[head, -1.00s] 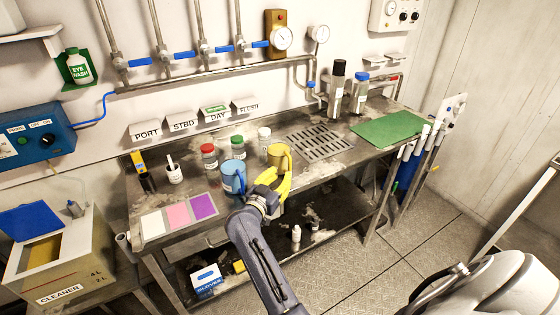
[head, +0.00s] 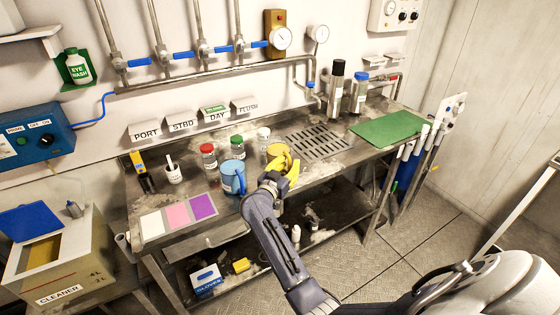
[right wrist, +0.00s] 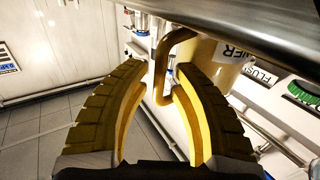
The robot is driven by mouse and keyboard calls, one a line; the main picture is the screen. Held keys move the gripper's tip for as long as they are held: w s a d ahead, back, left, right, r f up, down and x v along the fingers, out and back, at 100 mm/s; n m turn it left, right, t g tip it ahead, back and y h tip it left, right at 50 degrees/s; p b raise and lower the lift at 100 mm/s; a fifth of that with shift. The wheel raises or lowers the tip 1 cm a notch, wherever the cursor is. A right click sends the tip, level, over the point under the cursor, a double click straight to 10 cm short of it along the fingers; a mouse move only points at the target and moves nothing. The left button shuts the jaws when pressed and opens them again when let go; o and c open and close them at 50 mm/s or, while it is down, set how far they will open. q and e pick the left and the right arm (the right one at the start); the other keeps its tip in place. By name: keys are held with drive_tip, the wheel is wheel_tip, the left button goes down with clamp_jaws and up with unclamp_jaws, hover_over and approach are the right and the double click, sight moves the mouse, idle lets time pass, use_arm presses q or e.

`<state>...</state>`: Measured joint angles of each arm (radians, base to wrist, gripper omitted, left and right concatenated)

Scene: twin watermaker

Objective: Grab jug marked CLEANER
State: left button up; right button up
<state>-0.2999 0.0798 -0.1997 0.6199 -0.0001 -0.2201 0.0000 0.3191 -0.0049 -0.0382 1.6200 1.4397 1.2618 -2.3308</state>
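The yellow jug (head: 275,151) stands on the steel bench in the head view. In the right wrist view its pale yellow body (right wrist: 203,55) carries a white label (right wrist: 233,50) on which I read "NER". My right gripper (head: 288,168) is at the jug's near right side and partly covers it. In the right wrist view the yellow fingers of my right gripper (right wrist: 160,70) are apart, with the jug's handle (right wrist: 163,62) between or just beyond their tips. I cannot tell whether they touch it. My left gripper is not in view.
A blue jug (head: 232,177) stands close left of the yellow jug. Red-capped (head: 208,155), green-capped (head: 237,147) and white (head: 263,138) bottles stand behind. A drain grate (head: 320,142) and green mat (head: 388,130) lie to the right. A box labelled CLEANER (head: 60,270) is at lower left.

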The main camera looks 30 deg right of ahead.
clamp_jaws()
drive_tip(key=shift+r, duration=0.3)
idle(0.5)
wheel_tip(320, 180, up, 19)
idle(1.7)
